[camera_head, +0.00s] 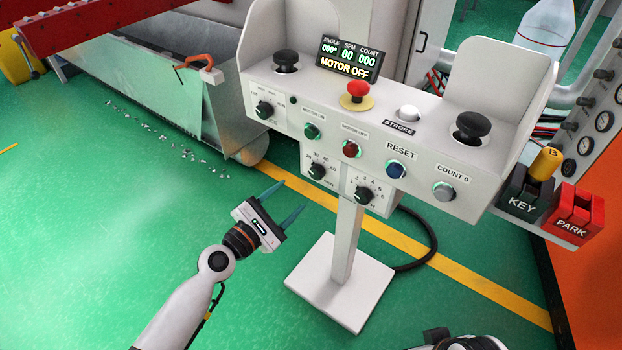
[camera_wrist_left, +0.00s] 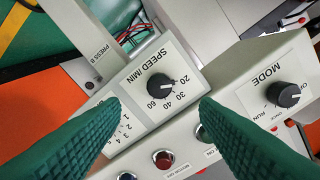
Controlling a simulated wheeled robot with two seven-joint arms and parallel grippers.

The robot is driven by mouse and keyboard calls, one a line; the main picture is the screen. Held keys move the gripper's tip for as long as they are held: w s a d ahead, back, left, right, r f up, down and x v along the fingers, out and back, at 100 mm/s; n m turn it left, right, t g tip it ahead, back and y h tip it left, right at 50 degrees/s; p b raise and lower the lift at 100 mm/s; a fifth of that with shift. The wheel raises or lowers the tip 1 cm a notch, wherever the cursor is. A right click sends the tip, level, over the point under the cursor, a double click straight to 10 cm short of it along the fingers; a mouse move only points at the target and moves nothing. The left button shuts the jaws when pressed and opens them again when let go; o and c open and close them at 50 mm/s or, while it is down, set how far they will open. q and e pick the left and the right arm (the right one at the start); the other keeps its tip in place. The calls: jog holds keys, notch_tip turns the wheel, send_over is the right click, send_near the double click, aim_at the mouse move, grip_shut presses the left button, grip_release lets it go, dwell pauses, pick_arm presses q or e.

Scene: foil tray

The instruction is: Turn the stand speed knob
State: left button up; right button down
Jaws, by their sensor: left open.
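The speed knob (camera_head: 318,170) is a black round dial on a small white panel under the front of the white control stand. In the left wrist view the speed knob (camera_wrist_left: 160,86) sits near the middle, beside the printed "SPEED /MIN" and its number scale. Its white line points toward the 20 side. My left gripper (camera_head: 290,200) is open and empty, below and left of the speed knob in the head view. In the left wrist view its two green fingers (camera_wrist_left: 160,104) appear on either side of the knob, with no contact visible. My right gripper is not in view.
A second dial (camera_head: 364,194) sits right beside the speed knob. The mode knob (camera_head: 264,109) and several buttons, including a red emergency button (camera_head: 357,90), are on the stand above. The stand's post (camera_head: 346,240) is below. Open green floor lies left.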

aim_at(314, 175)
pick_arm(q)
jog(key=b+x, duration=0.1)
jog(key=x, duration=0.8)
jog(key=shift+w+d, duration=0.15)
jog(key=shift+c, duration=0.6)
jog(key=c, duration=0.9)
